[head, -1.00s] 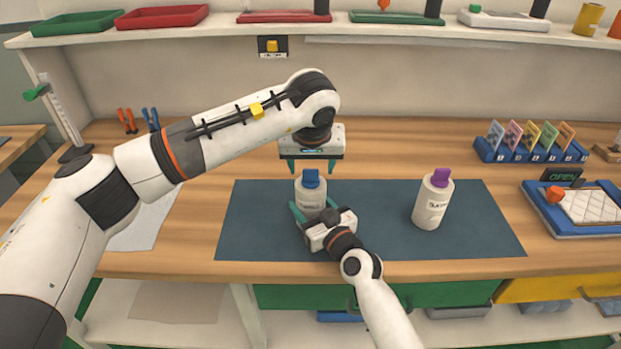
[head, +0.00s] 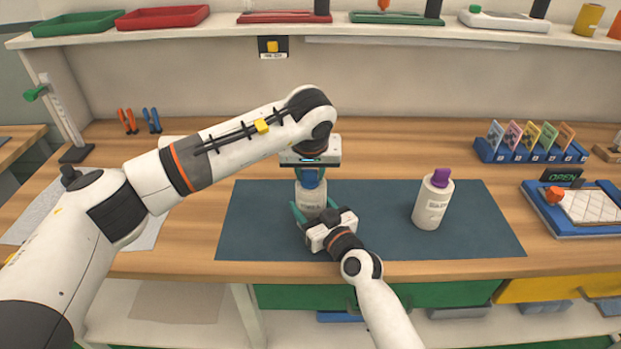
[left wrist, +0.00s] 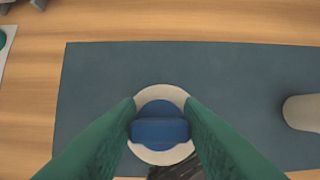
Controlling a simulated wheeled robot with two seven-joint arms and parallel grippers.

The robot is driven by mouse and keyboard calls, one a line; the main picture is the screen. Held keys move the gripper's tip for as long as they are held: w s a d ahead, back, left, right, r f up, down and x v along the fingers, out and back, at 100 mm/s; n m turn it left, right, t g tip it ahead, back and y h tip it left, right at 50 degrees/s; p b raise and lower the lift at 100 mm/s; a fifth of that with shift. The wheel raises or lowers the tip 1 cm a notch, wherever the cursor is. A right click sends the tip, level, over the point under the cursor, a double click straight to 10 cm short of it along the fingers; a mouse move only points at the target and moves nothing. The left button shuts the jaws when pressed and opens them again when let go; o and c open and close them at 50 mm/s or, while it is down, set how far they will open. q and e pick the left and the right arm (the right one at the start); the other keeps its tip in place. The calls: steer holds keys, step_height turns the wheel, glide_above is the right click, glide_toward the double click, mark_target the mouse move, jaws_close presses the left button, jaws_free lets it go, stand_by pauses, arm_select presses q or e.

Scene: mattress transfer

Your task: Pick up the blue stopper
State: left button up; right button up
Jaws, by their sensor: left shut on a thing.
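The blue stopper (head: 310,181) sits in the top of a white bottle (head: 311,199) standing on the dark mat. In the left wrist view the stopper (left wrist: 160,130) shows from above, its raised grip between my two green fingers, which touch it on both sides. My left gripper (head: 311,175) points straight down and is shut on the stopper. My right gripper (head: 314,214) comes from the front, low on the bottle, with its fingers around the bottle's body. Part of the bottle's lower body is hidden behind that gripper.
A second white bottle with a purple stopper (head: 433,200) stands to the right on the mat (head: 480,235). A blue rack of colored cards (head: 530,152) and a blue tray (head: 548,222) lie further right. The mat between the bottles is clear.

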arm_select(q)
steer(key=shift+s+d+f, duration=0.1)
steer(key=shift+s+f, duration=0.1)
steer(key=shift+f, duration=0.15)
arm_select(e)
steer(key=shift+a+r, duration=0.1)
steer(key=shift+a, duration=0.05)
arm_select(q)
step_height(320, 180, up, 10)
steer(key=shift+w+r, duration=0.15)
steer(key=shift+r, duration=0.05)
arm_select(e)
steer(key=o, duration=1.3)
